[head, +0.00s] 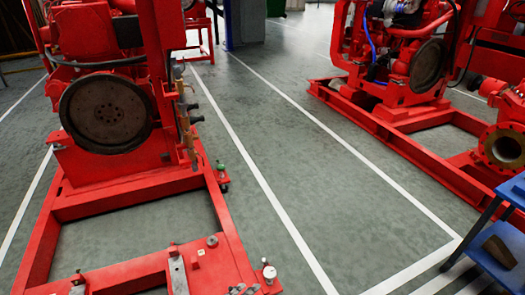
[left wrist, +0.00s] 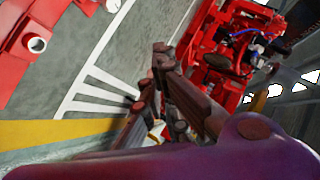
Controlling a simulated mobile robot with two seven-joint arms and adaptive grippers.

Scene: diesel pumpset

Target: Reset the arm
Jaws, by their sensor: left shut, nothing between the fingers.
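My left gripper (left wrist: 158,64) shows in the left wrist view, its dark fingers brought together at the tips. It is shut with nothing held between the fingers, and no object touches the tips. I cannot make it out clearly in the head view. My right gripper does not show in either view. The task names no object.
A red diesel pumpset (head: 108,105) on a red base frame (head: 220,235) stands at the left. Another red pumpset (head: 405,75) stands at the right, near a blue-topped table (head: 497,262). Grey floor (head: 280,140) with white lines lies clear between them.

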